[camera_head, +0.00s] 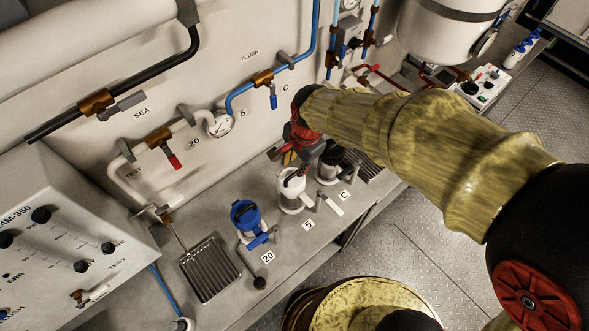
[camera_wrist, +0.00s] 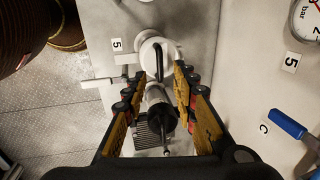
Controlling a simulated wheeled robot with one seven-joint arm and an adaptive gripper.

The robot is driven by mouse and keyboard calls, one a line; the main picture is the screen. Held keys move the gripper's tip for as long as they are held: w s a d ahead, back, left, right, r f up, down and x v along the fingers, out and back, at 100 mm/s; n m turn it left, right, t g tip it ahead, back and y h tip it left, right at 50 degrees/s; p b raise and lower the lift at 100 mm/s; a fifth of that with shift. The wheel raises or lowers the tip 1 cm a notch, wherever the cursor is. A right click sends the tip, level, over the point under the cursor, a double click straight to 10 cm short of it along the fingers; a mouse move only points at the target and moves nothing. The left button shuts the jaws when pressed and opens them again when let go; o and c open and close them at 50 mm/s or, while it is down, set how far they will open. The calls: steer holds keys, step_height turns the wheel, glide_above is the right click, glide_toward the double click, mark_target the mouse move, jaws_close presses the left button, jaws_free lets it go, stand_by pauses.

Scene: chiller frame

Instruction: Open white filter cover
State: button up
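The white filter (camera_head: 292,187) stands on the bench behind the "5" label, between a blue filter and a black filter. Its round white cover has a dark handle bar and looks shut. In the wrist view the white filter (camera_wrist: 150,50) lies just beyond the fingertips, with the dark handle on its cover. My gripper (camera_wrist: 160,72) is open and empty, its yellow fingers spread over the bench. In the head view my gripper (camera_head: 292,150) is above and behind the white filter, partly hidden by my arm. It appears apart from the cover.
The blue filter (camera_head: 245,214) stands left of the white one, the black filter (camera_head: 331,160) right of it. Lever handles stick out at the front. Pipes, valves and a gauge (camera_head: 219,125) line the wall behind. A drain grate (camera_head: 210,268) lies at left.

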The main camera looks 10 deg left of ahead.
mark_target(291, 176)
steer(key=f, duration=0.5)
steer(key=w+a+f, duration=0.1)
steer(key=f, duration=0.1)
steer(key=shift+f+b, duration=0.15)
steer(key=shift+b, duration=0.15)
steer(key=shift+c, duration=0.3)
jaws_close()
stand_by(0.4)
